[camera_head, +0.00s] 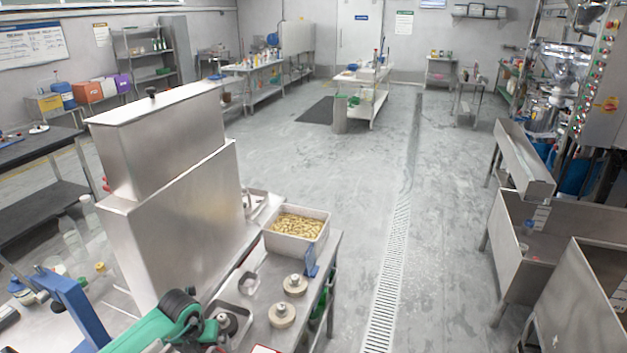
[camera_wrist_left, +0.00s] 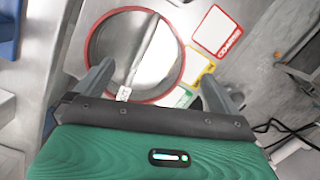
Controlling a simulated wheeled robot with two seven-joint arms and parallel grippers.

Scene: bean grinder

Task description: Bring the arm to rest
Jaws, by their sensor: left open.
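The big stainless steel machine (camera_head: 185,220) stands on the steel table at the left in the head view. The green and black end of my left arm (camera_head: 165,325) is low in front of it, at the bottom edge of the picture. In the left wrist view my left gripper (camera_wrist_left: 157,88) is open, its two grey fingers apart with nothing held between them. I cannot tell whether the fingers touch that face. My right gripper is in neither view.
A steel tray of pale beans (camera_head: 298,227) stands on the table's right part. Two round knobbed discs (camera_head: 282,314) lie in front of it. Bottles (camera_head: 72,235) stand left of the machine. Grey floor (camera_head: 340,170) is open beyond the table; steel troughs (camera_head: 545,235) line the right.

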